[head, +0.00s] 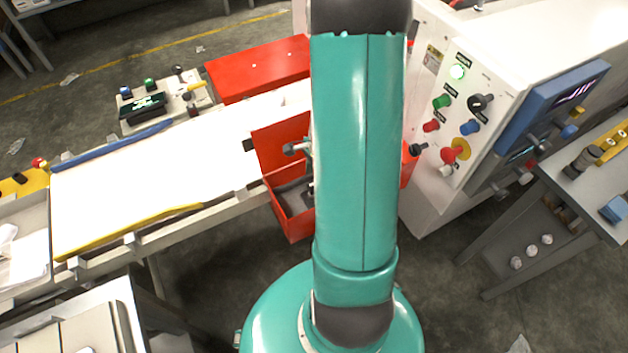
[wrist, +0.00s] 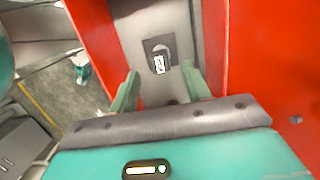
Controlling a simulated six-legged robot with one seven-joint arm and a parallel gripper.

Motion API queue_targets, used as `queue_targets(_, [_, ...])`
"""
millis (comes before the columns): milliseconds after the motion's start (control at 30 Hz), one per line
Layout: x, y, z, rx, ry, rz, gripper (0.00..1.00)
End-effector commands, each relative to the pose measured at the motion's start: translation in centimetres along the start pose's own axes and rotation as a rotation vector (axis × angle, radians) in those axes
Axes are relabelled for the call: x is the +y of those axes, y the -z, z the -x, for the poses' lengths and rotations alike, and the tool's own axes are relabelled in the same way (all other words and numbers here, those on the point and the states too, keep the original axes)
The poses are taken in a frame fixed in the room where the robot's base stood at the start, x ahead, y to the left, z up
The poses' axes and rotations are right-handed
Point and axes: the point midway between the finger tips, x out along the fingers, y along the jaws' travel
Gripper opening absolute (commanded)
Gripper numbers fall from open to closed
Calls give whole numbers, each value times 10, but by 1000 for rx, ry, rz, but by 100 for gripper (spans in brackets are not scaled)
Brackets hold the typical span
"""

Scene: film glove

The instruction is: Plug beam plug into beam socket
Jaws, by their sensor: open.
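In the wrist view my gripper (wrist: 161,75) is open, its two pale green fingers spread apart. Ahead, between the fingertips in the picture, is a small dark plate with a rounded grey part and a white marked piece (wrist: 159,64), on a grey panel between red walls. I cannot tell whether this is the beam plug or the beam socket, nor how far it is from the fingers. Nothing is seen held. In the head view my arm hides the gripper and this spot. Small grey and dark fittings show left (head: 295,148) and right (head: 418,149) of the arm.
An open red box (head: 291,222) hangs beside the white conveyor belt (head: 150,190). Red walls flank my gripper closely in the wrist view. A white control cabinet (head: 435,180) with buttons and a blue-framed screen stands right. A grey bench (head: 590,190) is at far right.

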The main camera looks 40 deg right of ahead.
Motion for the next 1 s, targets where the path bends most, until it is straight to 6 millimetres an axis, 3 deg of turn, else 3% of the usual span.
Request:
queue_targets(200, [-1, 0, 50, 2, 6, 2, 48])
queue_targets(400, [-1, 0, 87, 2, 4, 1, 48])
queue_targets(600, [0, 0, 102, 0, 1, 1, 48])
queue_targets(867, [0, 0, 103, 0, 0, 1, 48])
queue_targets(1000, [-3, -11, 112, 8, 13, 58, 48])
